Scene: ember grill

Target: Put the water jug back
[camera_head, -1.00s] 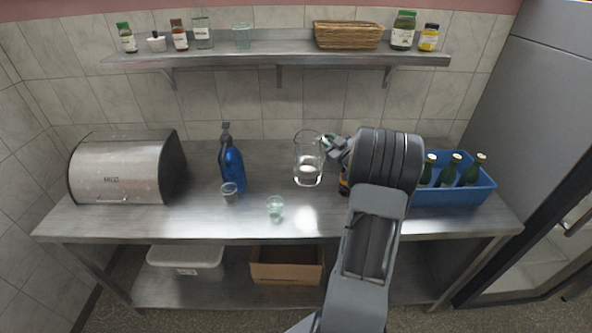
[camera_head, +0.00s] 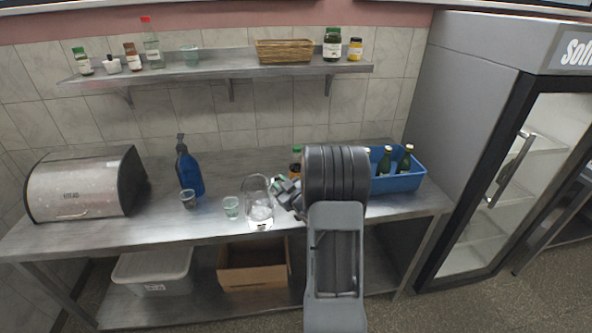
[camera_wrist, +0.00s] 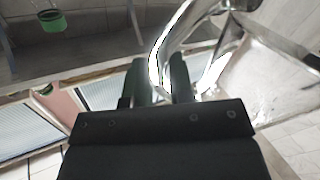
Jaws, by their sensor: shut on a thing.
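In the wrist view the jug's curved clear handle (camera_wrist: 165,50) runs between the fingers of my gripper (camera_wrist: 160,80), and the jug's glass wall (camera_wrist: 270,70) fills the right side. The jug looks upright. I cannot tell whether its base touches the counter.
Two glasses (camera_head: 231,207) (camera_head: 188,198) and a blue spray bottle (camera_head: 189,170) stand left of the jug. A blue crate of green bottles (camera_head: 398,182) is to the right, beyond my arm. A bread box (camera_head: 85,183) is at the left. A fridge (camera_head: 500,150) stands at the right, a wall shelf (camera_head: 215,72) above.

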